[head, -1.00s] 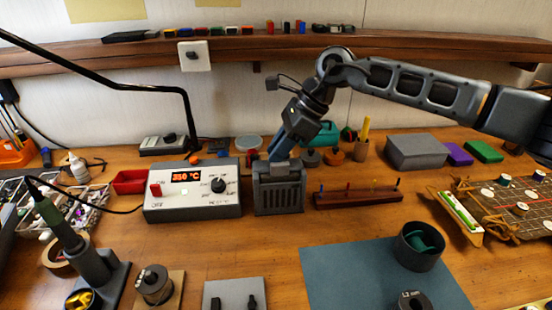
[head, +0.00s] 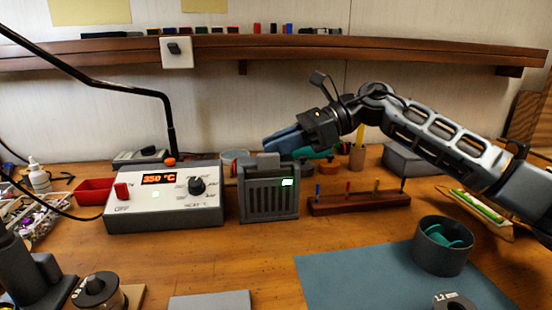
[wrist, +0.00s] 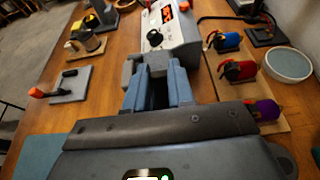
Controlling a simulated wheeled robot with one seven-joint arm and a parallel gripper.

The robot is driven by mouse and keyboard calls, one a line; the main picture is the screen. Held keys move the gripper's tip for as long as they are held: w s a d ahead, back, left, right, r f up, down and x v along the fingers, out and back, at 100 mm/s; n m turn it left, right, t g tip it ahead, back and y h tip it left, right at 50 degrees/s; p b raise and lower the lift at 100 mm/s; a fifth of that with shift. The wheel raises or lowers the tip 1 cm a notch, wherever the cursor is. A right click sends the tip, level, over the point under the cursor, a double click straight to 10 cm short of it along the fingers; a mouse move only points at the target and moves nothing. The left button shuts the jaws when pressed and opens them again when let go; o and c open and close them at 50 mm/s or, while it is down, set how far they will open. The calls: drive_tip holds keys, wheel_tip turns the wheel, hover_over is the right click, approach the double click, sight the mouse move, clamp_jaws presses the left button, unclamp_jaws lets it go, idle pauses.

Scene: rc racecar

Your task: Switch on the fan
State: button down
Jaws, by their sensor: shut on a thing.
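The fan (head: 268,198) is a dark grey box with upright slats, standing right of the soldering station. A small pale green light (head: 288,182) glows at its upper right, and a grey block (head: 268,160) sticks up from its top. My gripper (head: 276,145) comes in from the right at the fan's top, just behind that block. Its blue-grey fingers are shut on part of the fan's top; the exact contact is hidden. In the wrist view my gripper (wrist: 156,92) reaches the grey fan (wrist: 127,73), with little of it showing between the fingers.
The white soldering station (head: 165,205) reads 350 °C, left of the fan. A brown rack (head: 358,203) with coloured pegs stands to the right. A dark cup (head: 442,250) sits on a blue mat (head: 360,280). A lamp arm (head: 120,88) crosses the upper left. Bare table lies in front of the fan.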

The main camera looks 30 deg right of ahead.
drive_tip(key=shift+b, duration=0.3)
drive_tip(key=c, duration=1.2)
unclamp_jaws()
drive_tip(key=shift+c, duration=0.2)
drive_tip(key=shift+d, duration=0.1)
drive_tip(key=v, duration=0.7)
drive_tip(key=shift+s+d+b, duration=0.15)
drive_tip(key=shift+d+b, duration=0.2)
drive_tip(key=shift+d, duration=0.05)
